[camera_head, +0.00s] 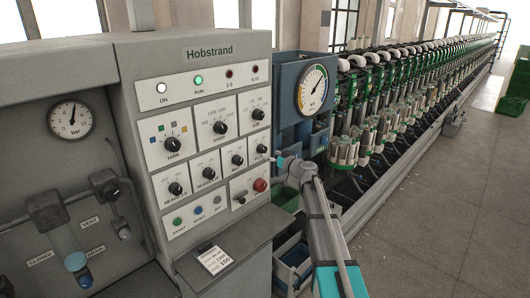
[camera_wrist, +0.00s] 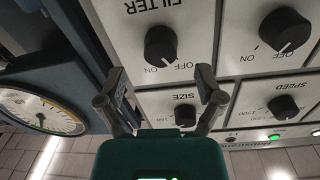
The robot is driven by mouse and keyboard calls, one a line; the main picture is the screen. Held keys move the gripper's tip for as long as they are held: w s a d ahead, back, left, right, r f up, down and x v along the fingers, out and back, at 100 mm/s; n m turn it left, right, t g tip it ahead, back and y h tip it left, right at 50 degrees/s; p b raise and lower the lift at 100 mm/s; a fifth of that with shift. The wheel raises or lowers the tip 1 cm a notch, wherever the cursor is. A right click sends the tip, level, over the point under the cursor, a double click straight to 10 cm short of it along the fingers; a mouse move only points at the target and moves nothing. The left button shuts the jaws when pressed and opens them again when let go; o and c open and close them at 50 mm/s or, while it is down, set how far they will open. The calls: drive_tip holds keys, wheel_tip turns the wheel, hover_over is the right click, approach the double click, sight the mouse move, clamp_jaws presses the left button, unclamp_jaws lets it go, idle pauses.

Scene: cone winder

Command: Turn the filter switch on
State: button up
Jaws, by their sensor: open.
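The filter switch is a black round knob (camera_wrist: 160,46) on a white plate, upside down in the wrist view, with FILTER, ON and OFF printed around it. Its pale pointer mark appears turned toward OFF. In the head view, the filter knob (camera_head: 262,148) is at the panel's right edge, and its print is too small to read. My gripper (camera_wrist: 158,84) is open and empty. In the wrist view its fingertips lie on either side, a little below the knob. The head view shows my gripper (camera_head: 277,162) by the panel's right edge; contact cannot be told.
The size knob (camera_wrist: 185,109), speed knob (camera_wrist: 282,107) and another ON/OFF knob (camera_wrist: 285,29) are close by. A red button (camera_head: 260,185) sits below the filter plate. A blue housing with a gauge (camera_head: 312,90) stands right of the panel. Open floor (camera_head: 450,200) lies at right.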

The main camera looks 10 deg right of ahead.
sight(264, 151)
drive_tip(key=shift+x, duration=2.25)
